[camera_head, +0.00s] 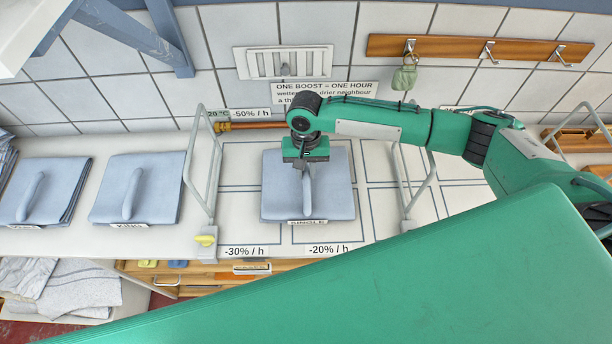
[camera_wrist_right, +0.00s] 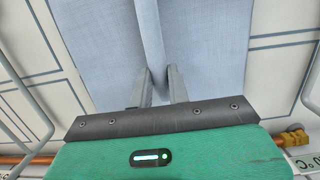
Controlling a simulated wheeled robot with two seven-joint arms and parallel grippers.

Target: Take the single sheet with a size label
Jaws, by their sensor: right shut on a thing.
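The folded blue-grey single sheet (camera_head: 333,197) lies on the white worktop in the middle of the head view. Its label (camera_head: 307,223) at the front edge reads SINGLE. A raised fabric loop runs along its top. My right gripper (camera_head: 305,168) is over the sheet, pointing down, with its fingers at the back end of that loop. In the right wrist view the two fingers (camera_wrist_right: 160,82) close on the loop, with the flat sheet (camera_wrist_right: 205,45) around it. My left gripper is not in view.
Two more folded sheets with loops lie to the left, one labelled KING (camera_head: 150,190), the other (camera_head: 45,190) with an unreadable label. Grey metal frames (camera_head: 197,170) stand on both sides of the single sheet. A hook rail (camera_head: 480,49) is on the tiled wall.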

